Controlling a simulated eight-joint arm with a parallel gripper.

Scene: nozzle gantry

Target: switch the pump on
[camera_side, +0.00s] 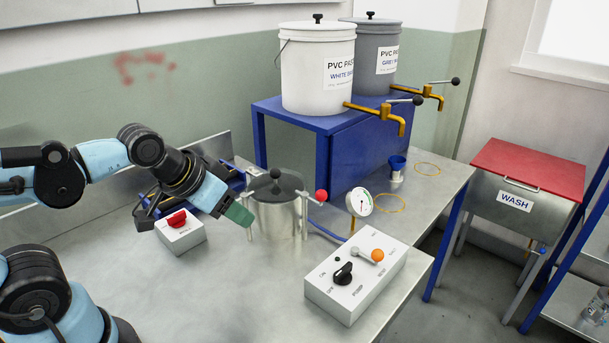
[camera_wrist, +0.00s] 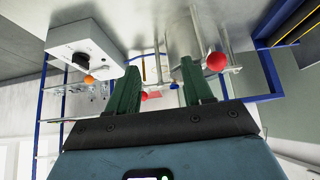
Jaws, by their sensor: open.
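A white control box (camera_side: 355,275) stands at the front right of the steel bench. Its top carries a black rotary knob (camera_side: 343,274) beside ON, OFF and PUMP lettering, and a small lever with an orange ball (camera_side: 377,255). I cannot tell which mark the knob points to. The box (camera_wrist: 98,42), knob (camera_wrist: 82,62) and orange ball (camera_wrist: 88,79) also show at upper left in the wrist view. My gripper (camera_side: 240,215) is in front of the steel pot, left of the box and apart from it. Its green fingers (camera_wrist: 160,66) are spread and empty.
A gauge (camera_side: 359,204) stands behind the box. A red-switch box (camera_side: 180,230) sits left. Paste buckets (camera_side: 317,80) stand on a blue stand (camera_side: 290,118). Bare bench lies between gripper and control box.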

